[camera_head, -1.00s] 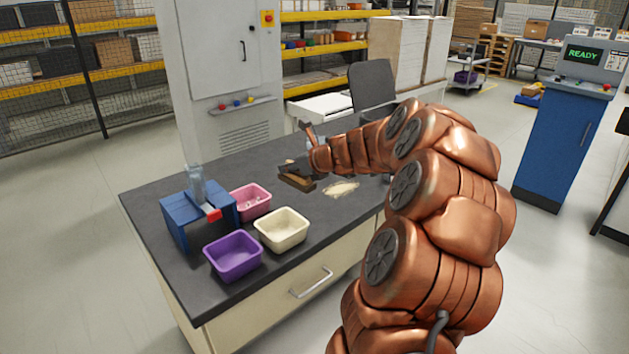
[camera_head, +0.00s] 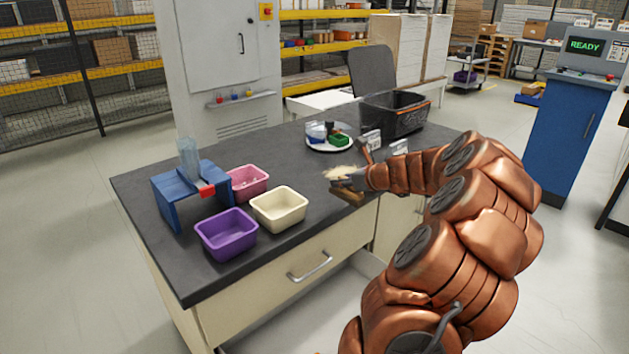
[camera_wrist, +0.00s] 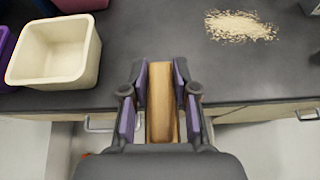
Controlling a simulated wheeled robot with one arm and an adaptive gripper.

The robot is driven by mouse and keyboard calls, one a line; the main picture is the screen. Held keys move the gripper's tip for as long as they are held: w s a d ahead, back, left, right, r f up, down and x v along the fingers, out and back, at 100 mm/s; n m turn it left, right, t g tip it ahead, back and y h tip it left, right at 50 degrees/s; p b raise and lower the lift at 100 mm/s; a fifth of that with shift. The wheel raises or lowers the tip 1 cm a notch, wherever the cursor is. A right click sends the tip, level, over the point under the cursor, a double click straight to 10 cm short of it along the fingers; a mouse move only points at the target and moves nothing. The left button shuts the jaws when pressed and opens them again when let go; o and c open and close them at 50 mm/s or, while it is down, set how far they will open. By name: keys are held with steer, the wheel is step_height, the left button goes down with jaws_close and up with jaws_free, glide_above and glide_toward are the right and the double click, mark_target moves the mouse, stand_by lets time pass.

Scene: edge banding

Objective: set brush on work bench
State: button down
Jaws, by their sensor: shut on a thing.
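The brush (camera_wrist: 161,105) shows in the wrist view as a tan wooden block between my gripper's two fingers. My gripper (camera_wrist: 160,92) is shut on it. In the head view the brush (camera_head: 347,195) hangs under my gripper (camera_head: 345,185) near the front edge of the work bench (camera_head: 240,262), which has a dark top. In the wrist view the brush overlaps the bench's front edge. I cannot tell its height above the bench, and its bristles are hidden.
A pile of shavings (camera_wrist: 240,26) lies on the bench. Purple (camera_head: 227,235), cream (camera_head: 279,208) and pink (camera_head: 249,182) bins stand at the left by a blue stand (camera_head: 180,200). A white plate (camera_head: 330,143) with items and a black crate (camera_head: 395,114) are at the back.

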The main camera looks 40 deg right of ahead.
steer(key=w, duration=0.3)
steer(key=w+a, duration=0.1)
steer(key=w, duration=0.2)
steer(key=w+f, duration=0.1)
steer(key=w, duration=0.2)
steer(key=shift+w+a, duration=0.1)
steer(key=shift+a, duration=0.15)
steer(key=shift+w+f, duration=0.15)
steer(key=shift+f, duration=0.75)
steer(key=shift+w+f, duration=0.15)
steer(key=shift+f, duration=0.7)
steer(key=shift+a+f, duration=0.1)
steer(key=shift+f, duration=0.1)
steer(key=c, duration=0.9)
jaws_free()
steer(key=shift+r, duration=0.1)
steer(key=shift+s+r, duration=0.1)
steer(key=shift+r, duration=0.05)
steer(key=v, duration=1.1)
steer(key=shift+s+r, duration=0.15)
steer(key=shift+s, duration=0.2)
